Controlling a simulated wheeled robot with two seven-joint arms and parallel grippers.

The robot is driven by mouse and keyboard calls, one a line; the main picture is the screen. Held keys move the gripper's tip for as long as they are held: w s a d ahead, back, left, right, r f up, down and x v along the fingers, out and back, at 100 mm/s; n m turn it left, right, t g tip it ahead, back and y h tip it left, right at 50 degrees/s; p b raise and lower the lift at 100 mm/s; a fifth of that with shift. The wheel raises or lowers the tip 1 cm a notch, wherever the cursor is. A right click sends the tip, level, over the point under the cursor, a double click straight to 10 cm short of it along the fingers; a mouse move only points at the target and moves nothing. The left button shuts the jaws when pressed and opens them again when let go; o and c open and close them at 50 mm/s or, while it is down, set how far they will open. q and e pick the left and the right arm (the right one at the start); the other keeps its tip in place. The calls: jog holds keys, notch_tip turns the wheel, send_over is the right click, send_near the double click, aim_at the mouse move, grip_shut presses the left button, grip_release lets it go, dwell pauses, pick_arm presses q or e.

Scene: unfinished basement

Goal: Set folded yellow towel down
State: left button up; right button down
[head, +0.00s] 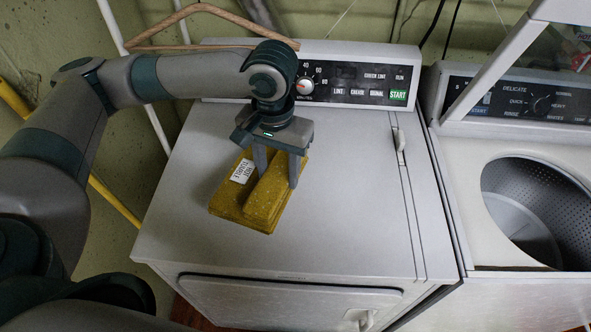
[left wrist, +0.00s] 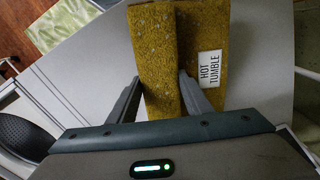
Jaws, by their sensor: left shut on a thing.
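The folded yellow towel (head: 262,205) is at the middle of the white dryer's top (head: 330,190), with a white label reading HOT TUMBLE. My left gripper (head: 277,170) points down over it, its two fingers on either side of a raised fold, shut on the towel. In the left wrist view the towel (left wrist: 160,60) runs between the fingers, and its labelled part lies beyond the right finger. I cannot tell whether the towel's underside touches the dryer top. My right gripper is not in view.
A control panel (head: 350,83) rises along the dryer's back edge. A washer (head: 520,150) with an open drum stands at the right. A wooden hanger (head: 200,12) is at the upper left. The dryer top is clear around the towel. A light green patterned item (left wrist: 62,25) shows in the left wrist view.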

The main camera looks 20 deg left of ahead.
pick_arm(q)
jog(key=shift+w, duration=0.1)
jog(key=w+d+r+m+b, duration=0.1)
jog(key=w+d+m+b, duration=0.1)
jog(key=d+m, duration=0.9)
jog(key=w+d+r+m+b, duration=0.2)
jog(key=d+m+b, duration=0.2)
jog(key=d+m, duration=0.8)
jog(key=d, duration=0.7)
jog(key=shift+w, duration=0.2)
jog(key=a+f+p, duration=0.2)
jog(key=a+f, duration=0.1)
jog(key=a, duration=0.2)
jog(key=s+a+f+p, duration=0.1)
jog(key=a+f+p, duration=0.1)
jog(key=a+f, duration=0.2)
jog(key=shift+s+a, duration=0.25)
jog(key=shift+a, duration=1)
